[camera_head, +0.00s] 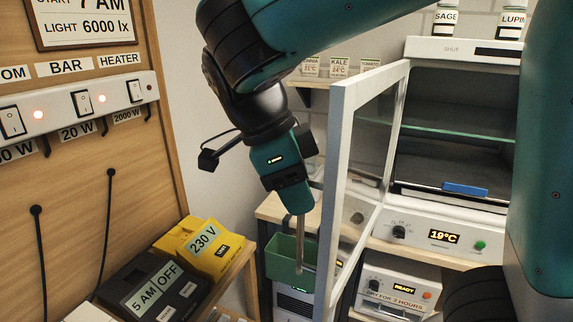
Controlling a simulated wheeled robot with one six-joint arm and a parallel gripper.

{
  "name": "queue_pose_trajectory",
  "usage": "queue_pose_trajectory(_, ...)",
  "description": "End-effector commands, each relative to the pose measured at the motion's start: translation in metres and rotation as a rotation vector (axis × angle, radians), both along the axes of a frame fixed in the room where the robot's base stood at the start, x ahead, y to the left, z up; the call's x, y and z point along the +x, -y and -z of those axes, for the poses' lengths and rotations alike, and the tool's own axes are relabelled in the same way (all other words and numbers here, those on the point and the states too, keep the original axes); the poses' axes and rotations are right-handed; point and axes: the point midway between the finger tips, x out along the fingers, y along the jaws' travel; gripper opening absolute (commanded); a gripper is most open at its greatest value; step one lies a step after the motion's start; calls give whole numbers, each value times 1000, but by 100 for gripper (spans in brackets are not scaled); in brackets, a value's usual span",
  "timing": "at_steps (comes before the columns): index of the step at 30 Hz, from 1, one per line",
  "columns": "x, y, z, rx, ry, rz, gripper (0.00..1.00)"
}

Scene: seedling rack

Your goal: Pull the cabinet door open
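The cabinet door (338,200) has a white frame with a clear pane and stands wide open, swung out toward me from the cabinet (455,142). A thin grey upright bar (300,245), which looks like the door's handle, shows on the door's left side. My gripper (293,197) points down at the top of this bar and overlaps it. The fingertips are too dark and small to tell whether they are shut on the bar or only beside it.
Inside the cabinet are a glass shelf (460,133) and a blue item (465,189). A panel reading 19°C (444,236) sits below. A green bin (282,258) stands behind the bar. A yellow 230 V box (205,250) and black timer box (152,290) are at lower left.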

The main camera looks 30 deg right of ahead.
Motion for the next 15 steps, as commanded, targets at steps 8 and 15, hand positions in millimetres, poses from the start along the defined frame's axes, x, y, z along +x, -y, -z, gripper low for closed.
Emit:
queue_pose_trajectory(8,4,-6,-18,-1,1,-3,38)
queue_pose_trajectory(15,14,-26,-78,0,1,0,38)
